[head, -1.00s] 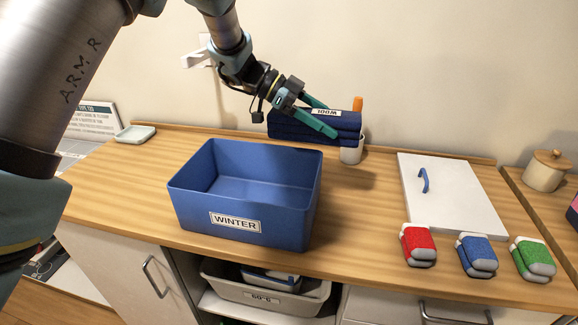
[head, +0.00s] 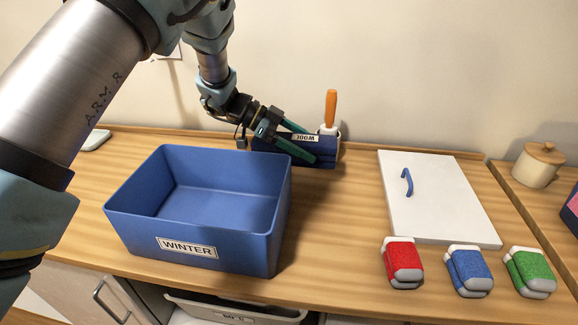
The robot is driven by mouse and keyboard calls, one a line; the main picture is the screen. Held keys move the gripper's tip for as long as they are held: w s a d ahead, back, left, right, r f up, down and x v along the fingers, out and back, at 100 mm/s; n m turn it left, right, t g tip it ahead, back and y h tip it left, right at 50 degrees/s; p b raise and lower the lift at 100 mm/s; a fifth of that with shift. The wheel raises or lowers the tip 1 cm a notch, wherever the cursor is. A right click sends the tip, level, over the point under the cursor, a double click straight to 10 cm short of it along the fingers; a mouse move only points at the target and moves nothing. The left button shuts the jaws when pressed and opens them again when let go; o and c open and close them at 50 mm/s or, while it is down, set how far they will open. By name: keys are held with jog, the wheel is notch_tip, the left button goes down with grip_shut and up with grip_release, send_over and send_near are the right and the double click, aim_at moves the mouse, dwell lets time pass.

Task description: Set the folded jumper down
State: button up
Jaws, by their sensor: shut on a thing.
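The folded jumper (head: 322,157) is a dark blue bundle with a white "WOOL" label, which appears upside down. It is behind the right back corner of the blue "WINTER" box (head: 190,270). My gripper (head: 308,146) has its teal fingers on the jumper, shut on it. The jumper is low, close to the counter (head: 335,225); I cannot tell whether it touches the wood. The blue box stands open, and its visible inside is empty.
A white cup holding an orange-handled tool (head: 330,108) stands just behind the jumper. A white lid with a blue handle (head: 435,200) lies to the right. Red (head: 402,262), blue (head: 468,270) and green (head: 530,272) bundles line the front. A wooden-lidded jar (head: 537,165) stands far right.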

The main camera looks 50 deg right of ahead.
aim_at(305, 163)
jog(key=shift+f+p, duration=0.75)
jog(key=shift+f, duration=1.95)
jog(key=shift+f, duration=0.1)
jog(key=o, duration=1.4)
jog(key=shift+o, duration=0.2)
jog(key=b+v, duration=0.3)
jog(key=v, duration=0.9)
jog(key=shift+b, duration=0.35)
jog(key=shift+w, duration=0.15)
